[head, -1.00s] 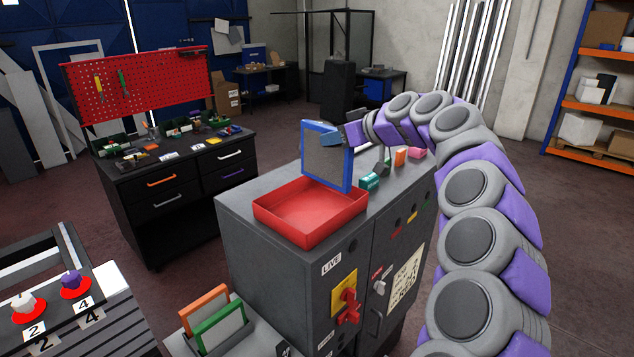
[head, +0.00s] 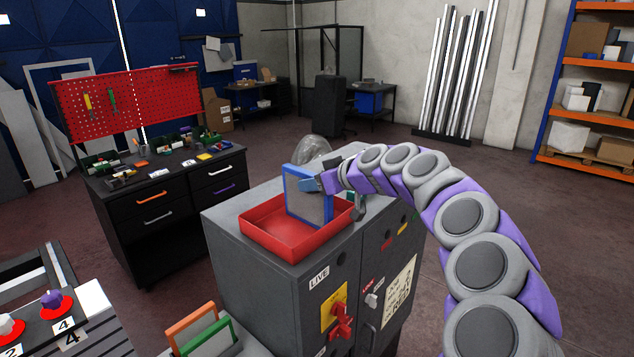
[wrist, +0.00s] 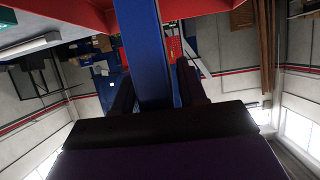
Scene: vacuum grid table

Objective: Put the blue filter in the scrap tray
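The blue filter (head: 307,192) is a flat grey panel with a blue frame. In the head view it stands upright, a little tilted, in or just above the right part of the red scrap tray (head: 268,246). Whether its lower edge touches the tray floor I cannot tell. My gripper (head: 322,183) is shut on the filter's right edge. In the wrist view the blue frame bar (wrist: 150,55) runs between my two dark fingers, and the red tray shows at the top edge (wrist: 60,22).
The tray sits on a grey cabinet (head: 235,262) with a yellow and red switch (head: 338,312). Orange- and green-framed filters (head: 203,335) stand in a holder at the lower front. A black workbench (head: 165,205) stands to the left. Open floor lies to the right.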

